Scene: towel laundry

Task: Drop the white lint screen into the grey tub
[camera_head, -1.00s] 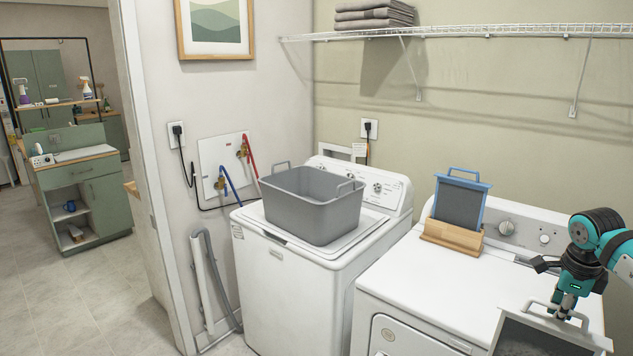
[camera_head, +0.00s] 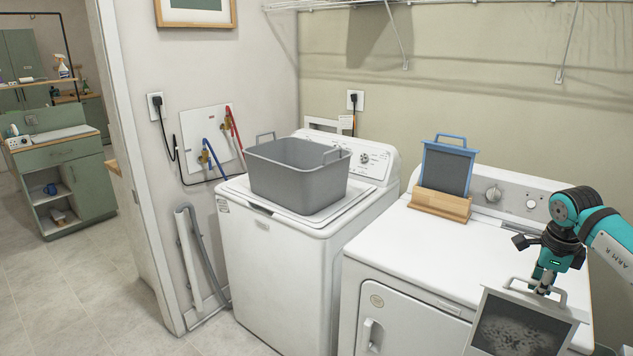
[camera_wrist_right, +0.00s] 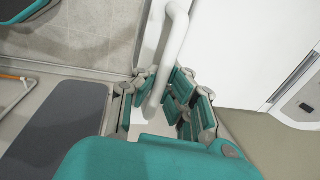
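The white lint screen (camera_head: 522,326) has a white frame, a dark mesh with grey lint and a loop handle on top. It hangs in front of the right-hand machine in the head view. My right gripper (camera_head: 543,284) is shut on its handle; the handle also shows between the fingers in the right wrist view (camera_wrist_right: 160,75). The grey tub (camera_head: 298,185) stands on the lid of the left-hand washer, well to the left of my right gripper. Its inner floor is hidden by its front wall. My left gripper is not in view.
A blue-framed screen (camera_head: 446,168) stands upright in a wooden holder (camera_head: 440,204) on the white right-hand machine (camera_head: 420,250). The holder lies between the lint screen and the tub. A wire shelf (camera_head: 330,4) runs along the wall above. Floor (camera_head: 110,300) is open at left.

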